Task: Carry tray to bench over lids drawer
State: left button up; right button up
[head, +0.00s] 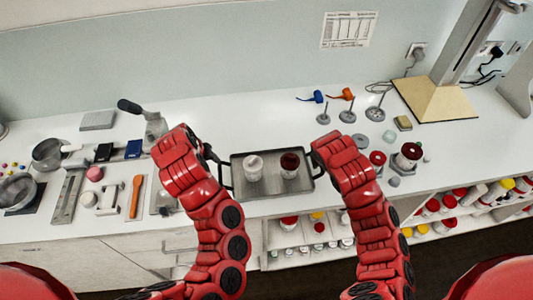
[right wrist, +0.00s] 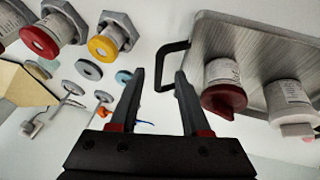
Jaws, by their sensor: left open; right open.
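The dark tray (head: 238,179) lies on the white bench, with a handle at each end. It carries two jars, a white-lidded one (head: 253,168) and a dark-red-lidded one (head: 290,165). My left gripper (head: 213,157) is open at the tray's left end, close to that handle; I cannot tell whether it touches. My right gripper (right wrist: 159,75) is open at the other end. In the right wrist view the tray handle (right wrist: 172,66) shows between its fingertips, and the tray (right wrist: 212,40) extends right. My right arm hides most of that gripper in the head view.
Left on the bench are a lever press (head: 153,122), a metal pan (head: 47,154) and an orange spatula (head: 135,196). Right are small stands (head: 347,115), a spool-like jar (head: 408,157) and a wooden-based stand (head: 435,100). Drawers (head: 180,243) and stocked shelves (head: 312,235) are below.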

jog(key=v, duration=0.5)
jog(key=shift+s+r, duration=0.2)
jog(key=shift+r, duration=0.15)
